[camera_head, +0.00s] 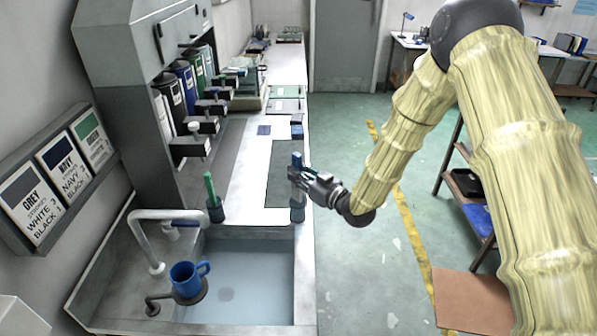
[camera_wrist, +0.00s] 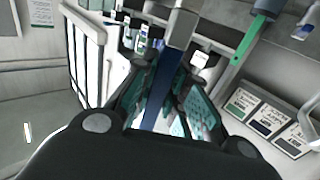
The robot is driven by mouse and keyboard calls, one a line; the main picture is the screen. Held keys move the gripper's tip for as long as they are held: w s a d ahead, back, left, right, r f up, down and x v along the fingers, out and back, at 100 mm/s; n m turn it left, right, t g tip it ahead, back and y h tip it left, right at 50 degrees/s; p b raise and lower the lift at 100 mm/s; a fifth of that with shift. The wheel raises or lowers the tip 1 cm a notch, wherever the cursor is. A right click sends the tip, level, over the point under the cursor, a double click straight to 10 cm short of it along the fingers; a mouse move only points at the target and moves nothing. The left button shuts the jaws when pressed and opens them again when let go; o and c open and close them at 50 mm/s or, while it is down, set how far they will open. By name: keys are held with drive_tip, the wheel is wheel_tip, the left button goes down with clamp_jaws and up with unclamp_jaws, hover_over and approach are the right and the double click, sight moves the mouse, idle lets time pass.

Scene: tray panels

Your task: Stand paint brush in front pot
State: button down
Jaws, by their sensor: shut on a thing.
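A paint brush with a blue handle (camera_head: 297,160) is upright in my gripper (camera_head: 298,177), which is shut on it. In the wrist view the blue handle (camera_wrist: 168,82) runs between my gripper's fingers (camera_wrist: 165,100) to a pale grey part at the top. A dark pot (camera_head: 297,213) stands on the counter's right edge by the sink, directly below the brush in the head view. I cannot tell whether the brush's lower end is inside it or just above. A second dark pot (camera_head: 216,213) to the left holds a green-handled brush (camera_head: 210,188).
The sink (camera_head: 245,270) lies in front of the pots, with a tap (camera_head: 150,235) and a blue mug (camera_head: 187,278). Dispensers (camera_head: 192,147) line the left wall. Open floor lies right of the counter.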

drive_tip(key=shift+f+b, duration=1.75)
drive_tip(key=shift+f, duration=0.75)
drive_tip(key=c, duration=1.3)
unclamp_jaws()
drive_tip(key=shift+c, duration=0.2)
drive_tip(key=v, duration=1.2)
